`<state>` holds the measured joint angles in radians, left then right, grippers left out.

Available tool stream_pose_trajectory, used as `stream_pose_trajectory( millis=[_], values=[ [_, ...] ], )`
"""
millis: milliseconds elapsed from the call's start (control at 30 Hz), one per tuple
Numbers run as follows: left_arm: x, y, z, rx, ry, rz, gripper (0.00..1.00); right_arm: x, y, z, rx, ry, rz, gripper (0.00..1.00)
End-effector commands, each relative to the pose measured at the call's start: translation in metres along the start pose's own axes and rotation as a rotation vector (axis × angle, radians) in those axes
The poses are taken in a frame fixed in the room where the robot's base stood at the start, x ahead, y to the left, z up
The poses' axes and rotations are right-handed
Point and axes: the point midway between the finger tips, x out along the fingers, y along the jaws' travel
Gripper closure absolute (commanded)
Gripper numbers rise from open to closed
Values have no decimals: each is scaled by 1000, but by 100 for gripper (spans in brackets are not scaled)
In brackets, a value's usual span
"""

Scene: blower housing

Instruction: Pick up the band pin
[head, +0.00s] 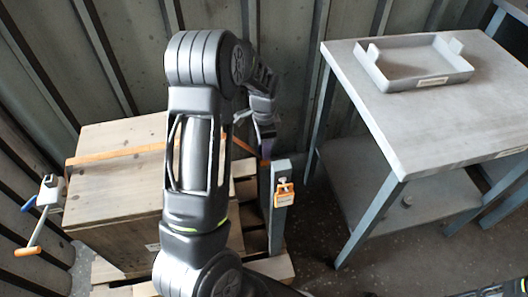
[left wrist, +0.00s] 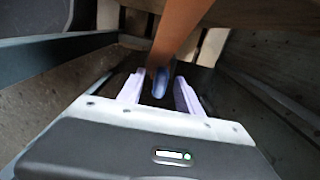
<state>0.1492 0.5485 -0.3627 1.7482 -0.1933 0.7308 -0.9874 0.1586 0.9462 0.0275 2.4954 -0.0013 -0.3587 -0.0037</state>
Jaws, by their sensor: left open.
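The band pin (left wrist: 160,83) shows in the left wrist view as a short blue-grey piece at the lower end of an orange band (left wrist: 178,35). My left gripper (left wrist: 158,92) is open, with one pale lilac finger on each side of the pin; I cannot tell whether either touches it. In the head view my left gripper (head: 264,146) points down beside the wooden crate (head: 110,205), near the far end of the orange band (head: 108,156); the pin is hidden there.
A blue-grey post (head: 278,222) with an orange padlock-like tag (head: 284,194) stands just right of the gripper. The crate sits on a pallet (head: 270,268). A crank tool (head: 42,212) is at the crate's left. A table (head: 440,120) with a grey tray (head: 410,80) stands right.

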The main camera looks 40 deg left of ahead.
Motion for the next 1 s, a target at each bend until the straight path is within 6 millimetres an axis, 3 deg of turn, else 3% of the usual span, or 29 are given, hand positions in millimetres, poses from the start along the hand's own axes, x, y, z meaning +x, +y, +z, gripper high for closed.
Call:
stream_pose_trajectory(
  millis=[100,700,1000],
  values=[
    [9,0,0,0,0,-1,58,1,0,0,0,0,0,100],
    [8,-1,0,0,1,-2,59,1,0,0,0,0,0,100],
    [8,-1,0,0,1,-2,84,1,0,0,0,0,0,100]
  ],
)
